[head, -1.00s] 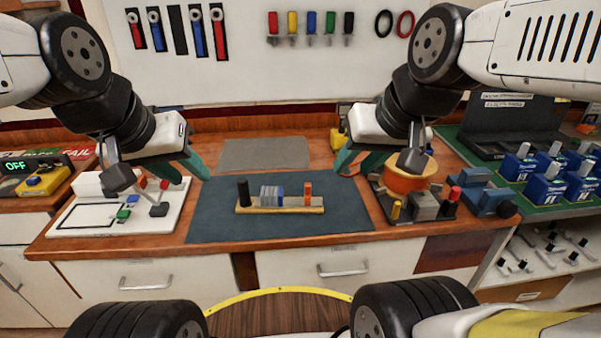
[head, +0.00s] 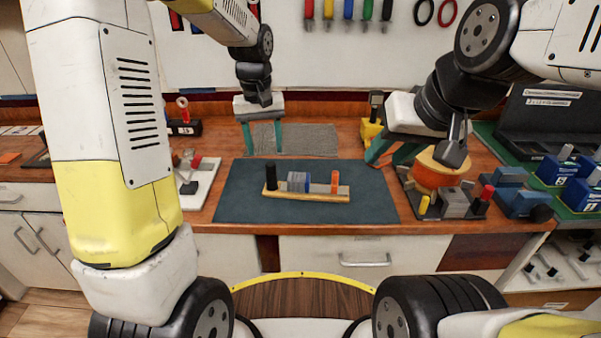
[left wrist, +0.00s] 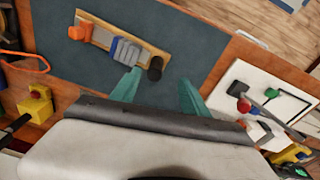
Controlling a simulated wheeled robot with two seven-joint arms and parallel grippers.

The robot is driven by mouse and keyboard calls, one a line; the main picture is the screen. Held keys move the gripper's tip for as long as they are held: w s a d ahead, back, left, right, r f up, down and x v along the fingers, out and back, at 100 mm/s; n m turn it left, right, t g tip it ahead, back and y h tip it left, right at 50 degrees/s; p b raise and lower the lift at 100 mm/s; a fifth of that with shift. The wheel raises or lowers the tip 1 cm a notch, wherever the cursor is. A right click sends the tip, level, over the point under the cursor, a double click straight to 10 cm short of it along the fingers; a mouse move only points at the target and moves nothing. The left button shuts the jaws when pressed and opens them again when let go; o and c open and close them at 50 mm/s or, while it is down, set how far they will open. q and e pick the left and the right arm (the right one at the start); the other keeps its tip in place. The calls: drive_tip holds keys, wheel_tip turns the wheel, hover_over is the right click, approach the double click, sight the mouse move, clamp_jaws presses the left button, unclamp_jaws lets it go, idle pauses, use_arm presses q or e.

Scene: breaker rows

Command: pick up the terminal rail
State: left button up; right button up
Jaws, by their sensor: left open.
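The terminal rail (head: 318,197) is a pale wooden strip lying on the dark mat (head: 235,205). It carries a black post at its left end, grey and blue blocks in the middle and an orange block toward its right. My left gripper (head: 263,140) is open and empty, above and behind the rail's black end. In the left wrist view the rail (left wrist: 100,38) lies beyond the left fingertips (left wrist: 157,88), its black post (left wrist: 155,68) nearest them and not between the fingers. My right gripper (head: 388,155) has its fingers apart and empty, right of the mat.
An orange spool (head: 437,172) and small coloured parts stand right of the mat, close to my right gripper. A white board (head: 203,190) lies to the left. A grey pad (head: 300,139) lies behind the mat. The mat around the rail is clear.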

use_arm(q)
hover_over(272, 174)
drive_tip(key=w, duration=0.1)
drive_tip(key=shift+g, duration=0.3)
wheel_tip(272, 174, down, 4)
drive_tip(key=shift+f, duration=0.1)
drive_tip(key=f, duration=0.7)
drive_tip(key=shift+a+f, duration=0.2)
drive_tip(key=shift+f, duration=0.1)
clamp_jaws()
drive_tip(key=shift+w+r, duration=0.1)
idle(0.4)
